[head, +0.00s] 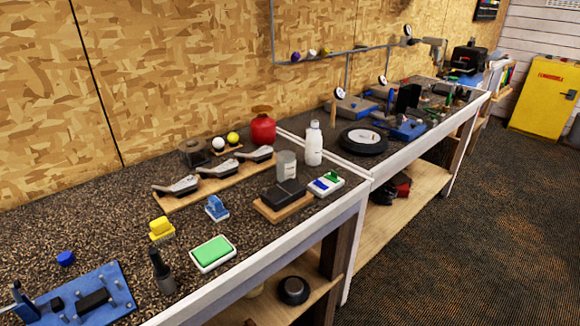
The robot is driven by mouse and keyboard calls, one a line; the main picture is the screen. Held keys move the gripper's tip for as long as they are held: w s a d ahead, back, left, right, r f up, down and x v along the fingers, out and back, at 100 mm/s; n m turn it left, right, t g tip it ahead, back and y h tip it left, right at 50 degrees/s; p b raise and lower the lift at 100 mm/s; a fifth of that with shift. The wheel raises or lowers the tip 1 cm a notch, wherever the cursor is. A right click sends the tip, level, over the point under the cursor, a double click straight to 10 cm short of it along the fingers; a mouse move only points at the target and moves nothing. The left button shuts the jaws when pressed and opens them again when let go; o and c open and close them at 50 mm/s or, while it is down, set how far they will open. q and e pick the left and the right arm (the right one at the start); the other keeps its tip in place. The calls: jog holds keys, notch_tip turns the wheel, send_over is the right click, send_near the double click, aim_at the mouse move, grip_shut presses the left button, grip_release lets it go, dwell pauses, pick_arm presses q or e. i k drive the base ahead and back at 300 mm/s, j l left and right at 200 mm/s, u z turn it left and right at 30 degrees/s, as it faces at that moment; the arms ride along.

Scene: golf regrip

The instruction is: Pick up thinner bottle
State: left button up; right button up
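A white bottle (314,146) with a narrow neck and a pale cap stands upright near the middle of the workbench, close to the seam between two bench sections. I take it to be the thinner bottle, but its label is too small to read. A grey can (287,165) stands just to its left and in front. A round red container (262,130) stands behind it to the left. Neither of my grippers is in view, and nothing is touching the bottle.
Golf club heads lie on a wooden board (185,197) left of the bottle. A black block on wood (283,200) and a white tray (326,185) sit in front. A round black disc (363,140) lies to the right. The bench's white front edge (270,262) runs diagonally; open floor (480,230) lies right.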

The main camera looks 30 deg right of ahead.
aim_at(314, 140)
jog(key=i+l+u, duration=0.1)
jog(key=l, duration=0.45)
jog(key=i+l+u, duration=0.1)
jog(key=l, duration=0.45)
jog(key=i+l+u, duration=0.1)
jog(key=l, duration=0.5)
jog(key=i+l+u, duration=0.1)
jog(key=l, duration=0.5)
jog(key=i, duration=0.1)
